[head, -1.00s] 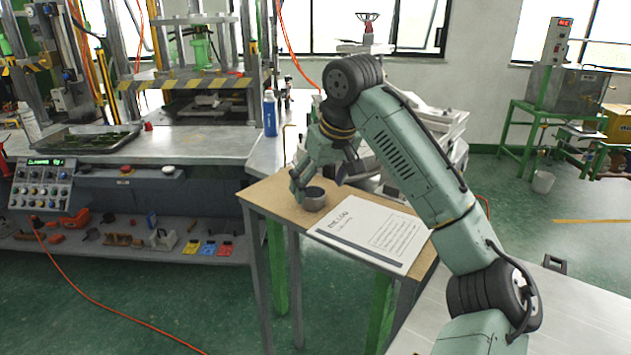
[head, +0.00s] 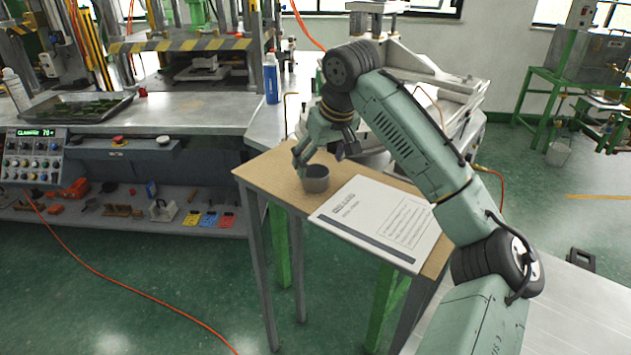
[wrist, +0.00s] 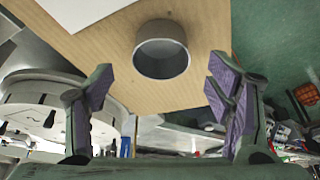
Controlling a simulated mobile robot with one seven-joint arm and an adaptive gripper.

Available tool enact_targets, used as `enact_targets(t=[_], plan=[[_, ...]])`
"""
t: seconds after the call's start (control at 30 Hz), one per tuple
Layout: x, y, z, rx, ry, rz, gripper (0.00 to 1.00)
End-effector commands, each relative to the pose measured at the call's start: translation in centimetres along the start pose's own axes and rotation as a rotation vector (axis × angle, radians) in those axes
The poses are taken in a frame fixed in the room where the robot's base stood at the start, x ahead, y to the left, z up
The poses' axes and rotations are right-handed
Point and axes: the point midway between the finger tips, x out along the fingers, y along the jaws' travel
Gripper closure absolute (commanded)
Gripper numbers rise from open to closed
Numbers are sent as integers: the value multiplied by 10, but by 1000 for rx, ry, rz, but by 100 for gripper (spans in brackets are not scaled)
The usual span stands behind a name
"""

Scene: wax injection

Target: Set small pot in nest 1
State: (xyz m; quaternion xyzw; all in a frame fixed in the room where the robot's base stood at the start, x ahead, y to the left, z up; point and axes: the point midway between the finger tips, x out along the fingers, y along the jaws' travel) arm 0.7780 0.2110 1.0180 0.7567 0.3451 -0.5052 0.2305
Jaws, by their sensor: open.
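The small pot (head: 315,181), a short grey metal cup, stands upright on a small wooden-topped table (head: 277,168). In the wrist view the pot (wrist: 162,58) is seen at an angle, its open mouth towards the camera. My gripper (head: 322,160) is just above and behind the pot in the head view. In the wrist view my gripper (wrist: 160,90) is open, its purple-padded fingers spread wide, with the pot ahead of the gap between them and apart from both. I cannot make out nest 1 with certainty in either view.
A printed sheet (head: 378,222) lies right beside the pot on the table. A press bench (head: 150,120) with a dark tray (head: 75,108) and a blue bottle (head: 271,80) stands left. A pale machine (head: 425,85) with a round, holed plate (wrist: 35,115) sits behind the table.

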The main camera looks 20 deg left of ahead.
Motion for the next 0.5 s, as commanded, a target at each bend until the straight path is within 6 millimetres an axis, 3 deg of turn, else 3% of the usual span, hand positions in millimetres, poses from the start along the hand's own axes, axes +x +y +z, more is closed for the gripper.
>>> enact_targets(t=[0.3, 0.5], plan=[[45, -2, 7, 1, -1, 1, 26], [48, -2, 4, 1, 1, 0, 26]])
